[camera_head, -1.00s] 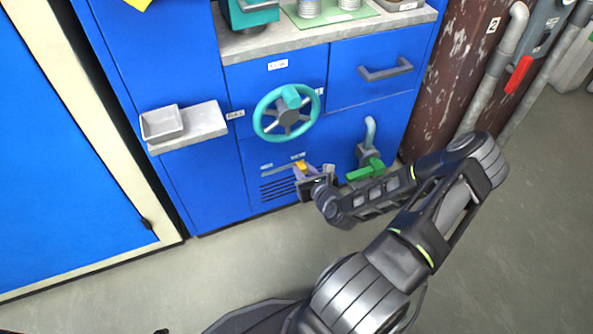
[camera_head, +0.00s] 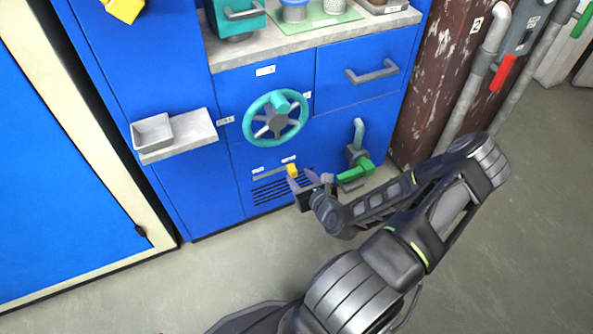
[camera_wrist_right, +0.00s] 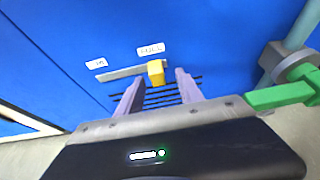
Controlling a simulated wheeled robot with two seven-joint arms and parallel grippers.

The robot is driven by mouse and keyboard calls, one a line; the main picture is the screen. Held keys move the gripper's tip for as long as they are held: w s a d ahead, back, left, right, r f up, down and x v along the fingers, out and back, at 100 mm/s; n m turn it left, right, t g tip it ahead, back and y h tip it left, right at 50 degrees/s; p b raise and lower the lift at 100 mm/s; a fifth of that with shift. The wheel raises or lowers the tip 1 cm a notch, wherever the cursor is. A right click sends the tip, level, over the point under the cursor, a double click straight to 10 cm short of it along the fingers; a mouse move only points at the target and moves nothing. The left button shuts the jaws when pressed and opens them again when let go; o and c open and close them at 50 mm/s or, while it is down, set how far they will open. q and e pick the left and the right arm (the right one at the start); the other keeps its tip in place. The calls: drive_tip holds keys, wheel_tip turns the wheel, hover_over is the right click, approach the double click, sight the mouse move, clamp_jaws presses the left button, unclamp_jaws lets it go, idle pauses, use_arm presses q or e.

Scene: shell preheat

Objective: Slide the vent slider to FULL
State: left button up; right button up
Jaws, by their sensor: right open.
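The vent slider has a yellow knob (camera_head: 292,170) on a grey track (camera_head: 272,172) low on the blue cabinet front. In the right wrist view the knob (camera_wrist_right: 156,73) sits at the right end of the track (camera_wrist_right: 122,75), just below the FULL label (camera_wrist_right: 151,49). Another small label (camera_wrist_right: 96,64) is above the track's left end. My right gripper (camera_head: 301,180) is open in front of the knob. In the wrist view its fingers (camera_wrist_right: 157,90) are apart, with the knob beyond and between their tips, and a gap seems to show on each side. My left gripper is out of view.
Dark vent slots (camera_head: 280,190) lie under the track. A green-handled valve (camera_head: 355,173) is close to the right of my gripper. A teal handwheel (camera_head: 276,118) is above. A grey shelf with a tray (camera_head: 152,131) juts out at left. The floor in front is clear.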

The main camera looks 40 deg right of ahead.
drive_tip(key=p+v, duration=0.1)
drive_tip(key=v, duration=0.3)
idle(0.6)
